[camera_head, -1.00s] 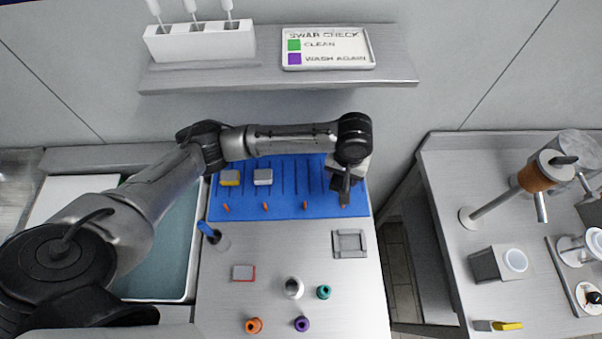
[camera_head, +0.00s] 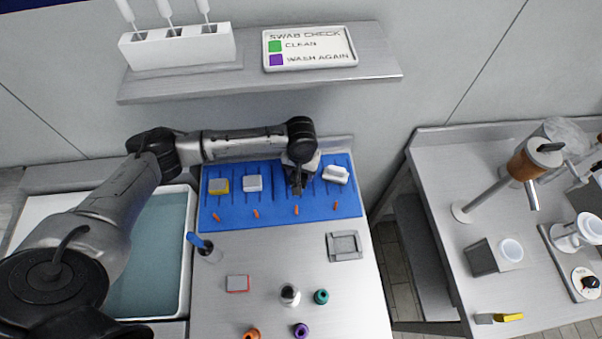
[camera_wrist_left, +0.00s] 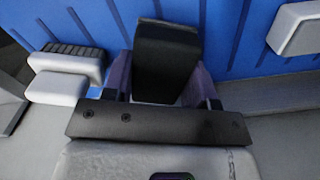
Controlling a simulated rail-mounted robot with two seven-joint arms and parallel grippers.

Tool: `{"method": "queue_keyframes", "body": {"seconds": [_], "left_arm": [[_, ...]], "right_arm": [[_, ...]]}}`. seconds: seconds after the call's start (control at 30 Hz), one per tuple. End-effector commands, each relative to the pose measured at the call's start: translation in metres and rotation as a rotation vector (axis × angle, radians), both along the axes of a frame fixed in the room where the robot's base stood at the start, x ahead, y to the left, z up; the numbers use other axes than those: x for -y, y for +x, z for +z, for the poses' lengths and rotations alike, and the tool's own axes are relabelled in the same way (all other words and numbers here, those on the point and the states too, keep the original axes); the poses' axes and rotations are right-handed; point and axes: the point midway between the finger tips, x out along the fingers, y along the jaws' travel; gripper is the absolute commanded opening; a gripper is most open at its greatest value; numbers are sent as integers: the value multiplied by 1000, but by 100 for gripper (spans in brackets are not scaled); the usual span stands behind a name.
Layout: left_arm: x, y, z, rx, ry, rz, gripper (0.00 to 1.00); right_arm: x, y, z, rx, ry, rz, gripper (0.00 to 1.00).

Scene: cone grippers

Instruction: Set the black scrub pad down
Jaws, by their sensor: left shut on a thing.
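My left gripper (camera_head: 298,184) is over the blue grooved mat (camera_head: 325,208), between two white-topped pads. It is shut on the black scrub pad, which shows as a dark block between the fingers in the left wrist view (camera_wrist_left: 165,60). In the head view the pad is hard to tell from the dark gripper. I cannot tell whether the pad touches the mat. My right gripper is not in view.
A white pad (camera_head: 336,174) lies to the right of my left gripper. A grey-white pad (camera_head: 252,183) and a yellow-edged pad (camera_head: 218,186) lie to the left. Several orange pegs line the mat's front. A square grey tray (camera_head: 345,246) stands in front.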

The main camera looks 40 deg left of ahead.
Motion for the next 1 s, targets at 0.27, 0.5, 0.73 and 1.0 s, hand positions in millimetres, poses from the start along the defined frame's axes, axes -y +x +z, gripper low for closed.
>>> {"method": "queue_keyframes", "body": {"seconds": [0.27,0.5,0.73,1.0], "left_arm": [[0,0,-18,1,0,0,30],[0,0,-19,-1,0,0,30],[0,0,-20,0,0,0,71],[0,0,-20,0,0,0,78]], "right_arm": [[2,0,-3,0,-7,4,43],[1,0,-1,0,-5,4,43],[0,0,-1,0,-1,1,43],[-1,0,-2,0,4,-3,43]]}}
